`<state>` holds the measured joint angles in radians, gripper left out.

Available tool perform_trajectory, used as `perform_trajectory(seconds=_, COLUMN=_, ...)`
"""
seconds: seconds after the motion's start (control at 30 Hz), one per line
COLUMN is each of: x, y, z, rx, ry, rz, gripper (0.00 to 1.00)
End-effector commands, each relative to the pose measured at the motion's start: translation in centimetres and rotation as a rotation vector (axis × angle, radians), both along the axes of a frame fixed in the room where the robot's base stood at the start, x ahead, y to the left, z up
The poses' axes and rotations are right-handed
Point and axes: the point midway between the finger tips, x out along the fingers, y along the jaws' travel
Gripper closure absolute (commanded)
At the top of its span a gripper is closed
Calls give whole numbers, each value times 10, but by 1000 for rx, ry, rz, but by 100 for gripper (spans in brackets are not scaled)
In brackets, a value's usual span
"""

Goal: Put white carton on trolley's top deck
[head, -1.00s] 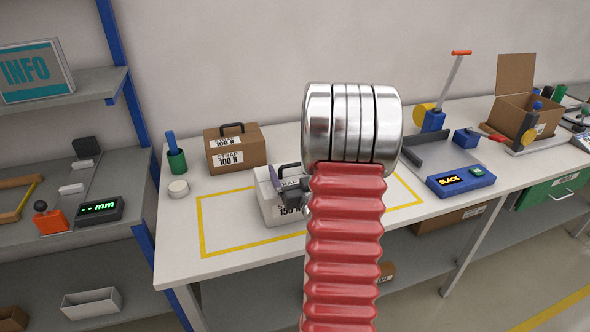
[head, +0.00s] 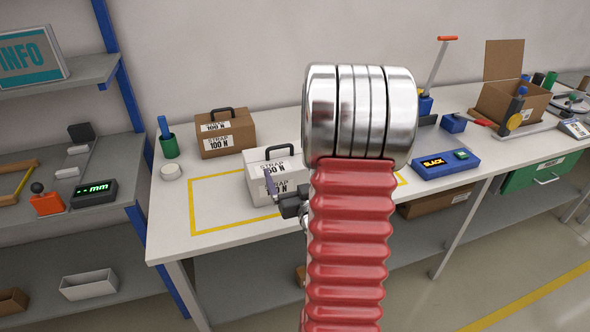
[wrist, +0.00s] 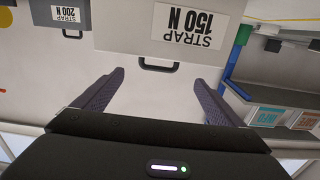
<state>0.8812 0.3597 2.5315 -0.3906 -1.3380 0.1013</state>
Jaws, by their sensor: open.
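The white carton (head: 262,162) stands upright on the bench inside a yellow outline, its label reading STRAP 150 N. In the wrist view, it appears upside down (wrist: 135,35), with its dark handle (wrist: 160,68) toward my gripper. My gripper (wrist: 158,79) is open and empty, its two purple fingers spread to either side of the handle and not closed on it. In the head view, my gripper (head: 272,190) is in front of the carton's label side, partly hidden by my red arm. The arm also hides the carton's right side. I see no trolley in either view.
A brown carton (head: 241,134) labelled 100 N and a green cup (head: 169,147) stand behind left. A grey box labelled 200 N (wrist: 60,14) shows in the wrist view. A blue SLACK device (head: 446,164) lies to the right. A shelf unit (head: 95,150) stands left.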

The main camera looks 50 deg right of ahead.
Motion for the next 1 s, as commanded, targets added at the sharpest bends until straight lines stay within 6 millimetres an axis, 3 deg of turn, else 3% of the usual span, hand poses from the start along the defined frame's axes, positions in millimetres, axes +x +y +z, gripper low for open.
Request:
perform_trajectory(seconds=0.77, x=-3, y=-2, z=0, rx=0, ry=1, rz=-7, gripper=9)
perform_trajectory(seconds=1.0, x=13, y=12, z=8, rx=4, ry=64, rz=13, gripper=9)
